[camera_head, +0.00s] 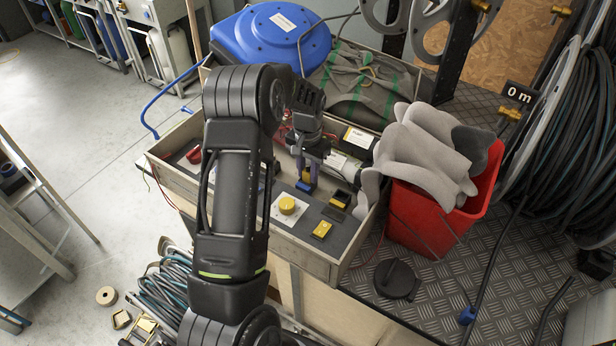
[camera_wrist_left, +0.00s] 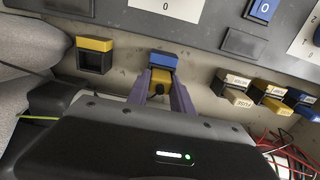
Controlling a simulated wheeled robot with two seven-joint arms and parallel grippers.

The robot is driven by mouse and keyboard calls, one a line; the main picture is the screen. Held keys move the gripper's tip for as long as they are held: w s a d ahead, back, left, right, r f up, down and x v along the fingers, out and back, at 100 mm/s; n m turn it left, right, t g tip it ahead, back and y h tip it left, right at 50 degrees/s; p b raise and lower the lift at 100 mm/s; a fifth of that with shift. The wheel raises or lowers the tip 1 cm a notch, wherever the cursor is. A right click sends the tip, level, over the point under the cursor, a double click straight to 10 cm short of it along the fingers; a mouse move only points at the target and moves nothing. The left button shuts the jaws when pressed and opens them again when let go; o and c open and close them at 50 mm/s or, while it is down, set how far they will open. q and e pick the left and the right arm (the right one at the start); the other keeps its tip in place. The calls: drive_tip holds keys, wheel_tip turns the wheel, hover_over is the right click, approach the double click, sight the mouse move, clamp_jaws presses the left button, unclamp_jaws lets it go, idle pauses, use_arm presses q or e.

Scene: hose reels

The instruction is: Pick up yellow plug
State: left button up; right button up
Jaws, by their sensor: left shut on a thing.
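My left gripper (camera_head: 307,174) reaches down over the control panel in the wooden box, its purple fingers close together. In the left wrist view the fingertips (camera_wrist_left: 162,84) are shut on a small yellow plug (camera_wrist_left: 161,77). The plug is up against a blue-topped block (camera_wrist_left: 174,60) on the panel's wall; I cannot tell whether it is seated in it. In the head view the same block (camera_head: 304,187) shows just below the fingers, and the plug is mostly hidden. A yellow-topped block with a dark opening (camera_wrist_left: 94,57) stands to the left. My right gripper is not in view.
The panel bears a yellow knob (camera_head: 287,205) and a yellow switch (camera_head: 322,230). Several labelled connectors (camera_wrist_left: 238,90) and red wires (camera_wrist_left: 288,150) lie to the right in the wrist view. A red bin (camera_head: 430,222) with grey gloves (camera_head: 425,150) stands right of the box.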

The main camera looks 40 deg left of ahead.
sight(308, 171)
use_arm(q)
clamp_jaws()
wheel_tip(308, 171, up, 10)
drive_tip(key=shift+r+b, duration=0.1)
drive_tip(key=shift+b, duration=0.6)
